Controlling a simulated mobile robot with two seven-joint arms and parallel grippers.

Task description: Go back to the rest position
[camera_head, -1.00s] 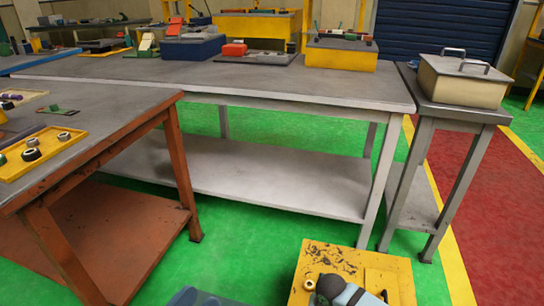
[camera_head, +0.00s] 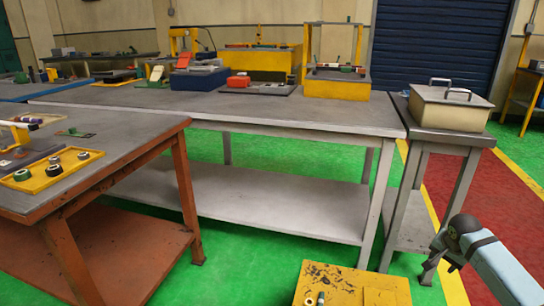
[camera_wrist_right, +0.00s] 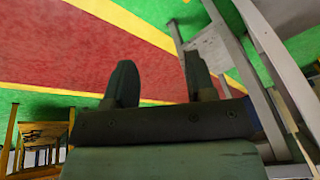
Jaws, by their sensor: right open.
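My right gripper (camera_head: 432,264) is at the lower right of the head view, at the end of my pale blue and dark arm. It is raised in front of the small side table's legs and the red floor strip. In the right wrist view its two dark fingers (camera_wrist_right: 160,82) stand apart with nothing between them. Beyond them are the red floor, a yellow line and grey table legs. My left gripper is in neither view.
A long grey table (camera_head: 300,115) stands ahead, with a side table (camera_head: 440,137) bearing a lidded box (camera_head: 452,108) at right. A rusty brown workbench (camera_head: 130,150) is at left. A yellow block (camera_head: 340,285) is at the bottom. Green floor lies between them.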

